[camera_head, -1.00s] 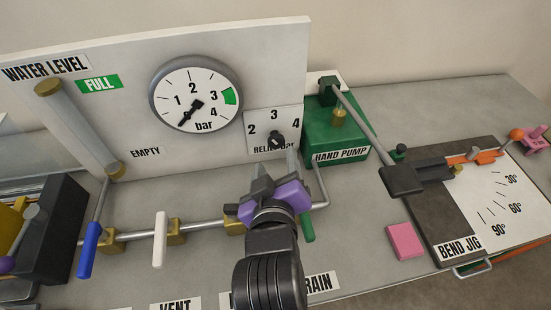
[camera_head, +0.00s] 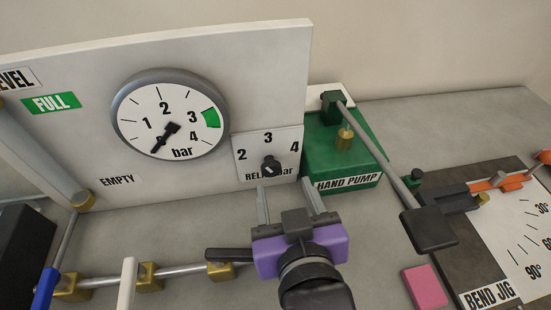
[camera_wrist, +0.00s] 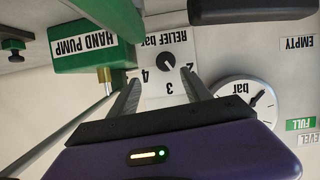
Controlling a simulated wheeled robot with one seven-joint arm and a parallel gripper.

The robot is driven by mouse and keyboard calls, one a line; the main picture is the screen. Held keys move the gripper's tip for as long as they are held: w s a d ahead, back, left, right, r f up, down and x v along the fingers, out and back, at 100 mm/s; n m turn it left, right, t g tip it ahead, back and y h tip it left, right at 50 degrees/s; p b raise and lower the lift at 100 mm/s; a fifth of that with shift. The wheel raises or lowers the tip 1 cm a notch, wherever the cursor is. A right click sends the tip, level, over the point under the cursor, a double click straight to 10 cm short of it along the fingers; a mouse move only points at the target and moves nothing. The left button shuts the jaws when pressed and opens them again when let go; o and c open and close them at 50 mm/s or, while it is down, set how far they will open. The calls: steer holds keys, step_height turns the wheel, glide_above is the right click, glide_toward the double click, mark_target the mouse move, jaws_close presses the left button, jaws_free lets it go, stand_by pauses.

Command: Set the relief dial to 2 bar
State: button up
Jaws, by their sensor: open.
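The relief dial (camera_head: 270,166) is a small black knob on a white plate marked 2, 3 and 4, with 2 at left, 3 on top and 4 at right. Its pointer is too small to read surely. In the wrist view the dial (camera_wrist: 167,62) appears upside down, beyond and between my fingertips. My gripper (camera_head: 286,187) is open and empty, its two grey fingers pointing at the plate from below and in front of the knob. The fingers show on both sides in the wrist view (camera_wrist: 160,77). I see no contact with the knob.
The round pressure gauge (camera_head: 171,127) has its needle at lower left, near zero. The green hand pump (camera_head: 338,150) with its long lever (camera_head: 378,150) stands close at right. A pipe with white (camera_head: 129,284) and blue (camera_head: 46,289) valve handles runs below. A pink block (camera_head: 425,288) lies at right.

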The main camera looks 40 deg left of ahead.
mark_target(272, 170)
steer(key=shift+m, duration=0.3)
steer(key=shift+s+a+x, duration=0.15)
steer(key=shift+x, duration=1.1)
steer(key=shift+s+a+x, duration=0.1)
steer(key=shift+s+x, duration=0.05)
steer(key=shift+x, duration=1.1)
steer(key=shift+s+a+x, duration=0.15)
steer(key=shift+x, duration=1.1)
steer(key=shift+f, duration=0.1)
jaws_close()
